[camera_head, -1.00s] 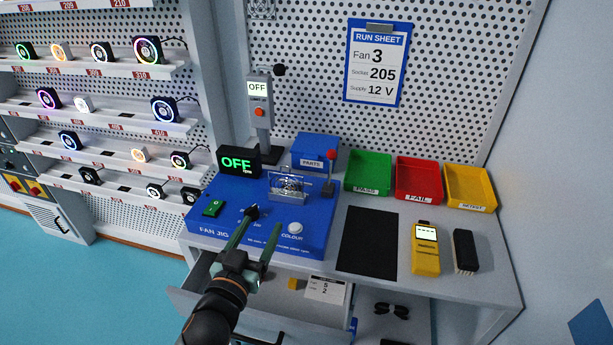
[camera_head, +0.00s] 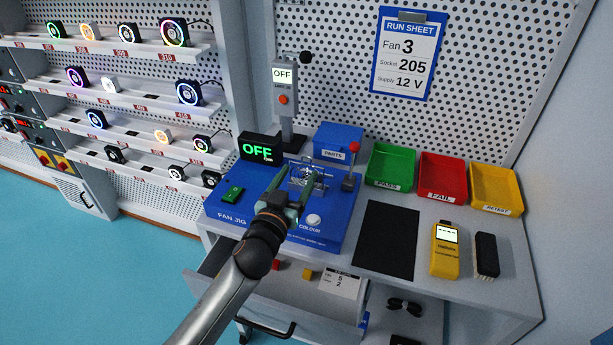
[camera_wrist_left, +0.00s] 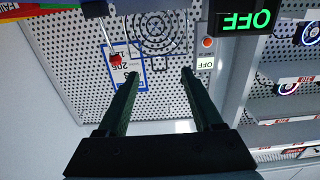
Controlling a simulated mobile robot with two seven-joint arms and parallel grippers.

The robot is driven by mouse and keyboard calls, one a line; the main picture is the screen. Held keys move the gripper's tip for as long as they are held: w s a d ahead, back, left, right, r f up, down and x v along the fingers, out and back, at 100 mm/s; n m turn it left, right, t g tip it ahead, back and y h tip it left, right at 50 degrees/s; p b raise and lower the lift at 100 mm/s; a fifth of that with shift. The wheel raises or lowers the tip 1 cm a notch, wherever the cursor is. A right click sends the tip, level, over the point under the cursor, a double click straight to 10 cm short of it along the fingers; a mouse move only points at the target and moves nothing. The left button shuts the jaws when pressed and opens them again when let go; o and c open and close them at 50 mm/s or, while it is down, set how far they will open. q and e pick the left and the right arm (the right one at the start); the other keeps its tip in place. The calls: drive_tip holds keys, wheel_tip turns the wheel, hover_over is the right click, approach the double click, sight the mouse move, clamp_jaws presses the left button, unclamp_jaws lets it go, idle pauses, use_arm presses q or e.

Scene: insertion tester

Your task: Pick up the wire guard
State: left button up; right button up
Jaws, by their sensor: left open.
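The wire guard (camera_head: 307,172) stands in a clear and metal holder on the blue fan jig (camera_head: 230,212). In the left wrist view its dark concentric rings (camera_wrist_left: 158,32) show upright, just beyond and between my fingertips. My left gripper (camera_head: 299,184) is over the jig, in front of the guard, and partly hides it in the head view. In the left wrist view the gripper (camera_wrist_left: 159,73) is open with nothing between its fingers. Whether a fingertip touches the guard I cannot tell. My right gripper is out of view.
A lever with a red knob (camera_head: 355,147) stands right of the guard. An OFF display (camera_head: 261,148) stands left, and a switch post (camera_head: 285,100) behind. A blue parts bin (camera_head: 339,139) is behind. An open drawer (camera_head: 225,283) juts out below. The black mat (camera_head: 386,240) is clear.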

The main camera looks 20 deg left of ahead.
sight(303, 167)
use_arm(q)
drive_tip(key=shift+w+d, duration=0.1)
drive_tip(key=shift+w, duration=1.85)
clamp_jaws()
